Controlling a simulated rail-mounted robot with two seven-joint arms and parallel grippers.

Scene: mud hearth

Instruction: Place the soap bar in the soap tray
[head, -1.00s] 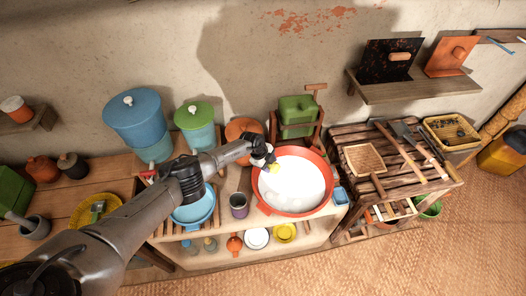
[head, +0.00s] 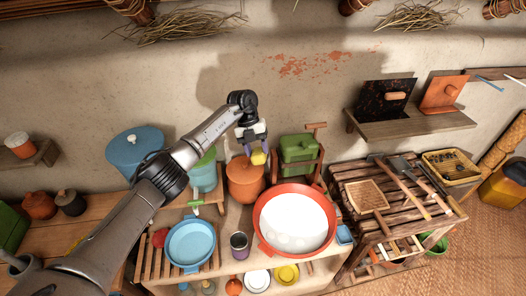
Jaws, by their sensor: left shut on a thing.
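My left gripper (head: 255,148) is shut on a small yellow block, the soap bar (head: 259,157). It holds the bar up in the air, in front of the wall, above and left of the large red basin (head: 262,213) with its white, sudsy filling. A small square blue tray (head: 344,234) sits close against the basin's right side on the bench; it looks like the soap tray. Its inside is too small to make out. My right gripper is not in view.
A light-blue basin (head: 190,243) and a grey-purple cup (head: 239,245) stand left of the red basin. An orange lidded pot (head: 244,182) and a green canister (head: 298,151) stand behind. A slatted wooden table (head: 375,225) is at right.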

